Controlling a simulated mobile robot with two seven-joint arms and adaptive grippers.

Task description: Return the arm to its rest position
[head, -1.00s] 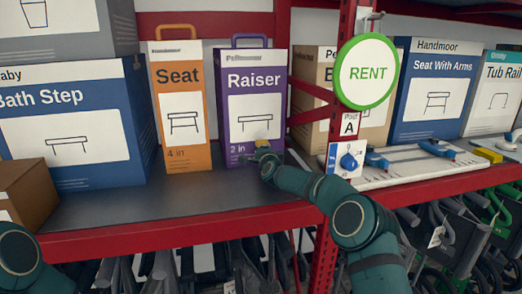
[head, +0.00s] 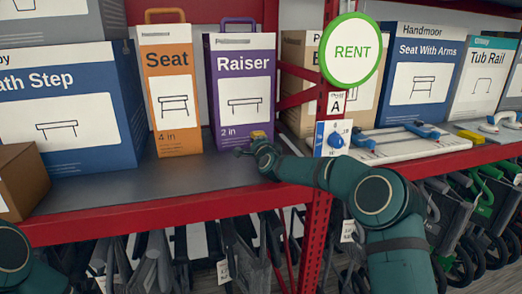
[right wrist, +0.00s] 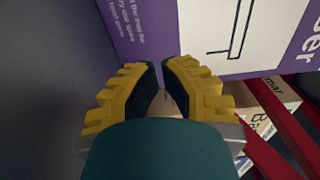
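My right arm (head: 378,200) reaches in from the lower right across the shelf's front edge. My right gripper (head: 258,135) is in front of the lower right of the purple Raiser box (head: 242,95). In the right wrist view, the yellow fingers (right wrist: 160,78) stand slightly apart, with a narrow gap and no object seen held. The purple box (right wrist: 225,35) shows beyond them; I cannot tell whether they touch it. Part of my left arm (head: 20,262) shows at the lower left; its gripper is out of view.
The red shelf edge (head: 170,214) and post (head: 318,225) flank my right arm. A brown box (head: 24,180) stands left. Bare shelf (head: 150,187) lies before the boxes.

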